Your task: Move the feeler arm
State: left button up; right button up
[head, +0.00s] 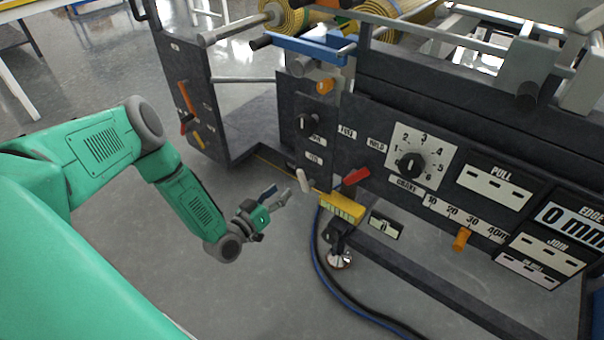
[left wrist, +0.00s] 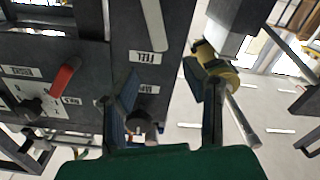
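A pale, rounded lever (head: 304,181) hangs below a small label on the narrow dark panel; I take it for the feeler arm. In the left wrist view the same pale lever (left wrist: 154,25) shows at the top, beside a label that appears to read FEEL. My left gripper (head: 277,193) is just left of the lever in the head view, apart from it. Its two fingers are spread. The left wrist view shows the left gripper (left wrist: 162,75) with nothing held, the dark panel beyond the gap. My right gripper is not in view.
A red lever (head: 356,176), a yellow block (head: 342,207) and a numbered dial (head: 411,163) are right of the pale lever. A dark knob (head: 309,116) is above it. Blue and black cables (head: 325,275) run along the floor. The floor left of the machine is open.

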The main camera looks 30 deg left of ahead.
aim_at(299, 175)
pick_arm(q)
jog(key=w, duration=0.3)
jog(key=w+b, duration=0.1)
jog(key=w, duration=0.2)
jog(key=w+b, duration=0.1)
jog(key=w, duration=0.3)
jog(key=shift+d+f, duration=0.1)
jog(key=shift+d, duration=0.25)
grip_shut()
